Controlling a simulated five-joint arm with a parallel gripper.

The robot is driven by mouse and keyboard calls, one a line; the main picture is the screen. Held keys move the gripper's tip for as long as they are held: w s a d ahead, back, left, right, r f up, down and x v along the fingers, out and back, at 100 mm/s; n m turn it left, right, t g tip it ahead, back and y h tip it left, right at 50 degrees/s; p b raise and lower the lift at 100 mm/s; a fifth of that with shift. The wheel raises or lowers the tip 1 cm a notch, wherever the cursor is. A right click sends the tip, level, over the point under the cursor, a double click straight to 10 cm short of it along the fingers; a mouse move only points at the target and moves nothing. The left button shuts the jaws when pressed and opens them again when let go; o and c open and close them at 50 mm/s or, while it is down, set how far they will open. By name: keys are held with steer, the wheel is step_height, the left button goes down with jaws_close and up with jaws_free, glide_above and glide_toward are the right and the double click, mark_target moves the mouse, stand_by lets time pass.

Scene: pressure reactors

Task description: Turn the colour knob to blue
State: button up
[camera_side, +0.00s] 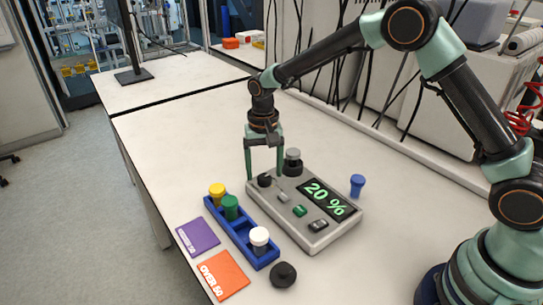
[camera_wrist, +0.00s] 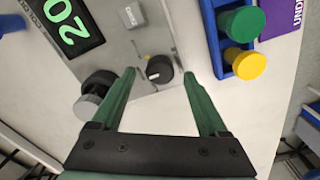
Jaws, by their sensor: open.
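A grey control box (camera_side: 335,238) stands on the table with a lit display (camera_side: 328,198) reading 20 %. A black knob (camera_side: 265,181) sits at its far-left corner; in the wrist view this knob (camera_wrist: 159,70) has a pale mark on it. I cannot tell which colour it points to. In the wrist view the gripper (camera_wrist: 160,74) shows gaps beside the knob.
A blue rack (camera_side: 240,238) left of the box holds yellow, green and white-capped vials. A purple card (camera_side: 198,236), an orange card (camera_side: 222,275) and a black round piece (camera_side: 284,275) lie nearby. A blue vial (camera_side: 357,184) stands right of the box.

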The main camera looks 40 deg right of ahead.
steer(key=shift+f, duration=0.75)
jaws_close()
steer(key=shift+n, duration=0.4)
steer(key=n, duration=1.1)
steer(key=shift+a, duration=0.1)
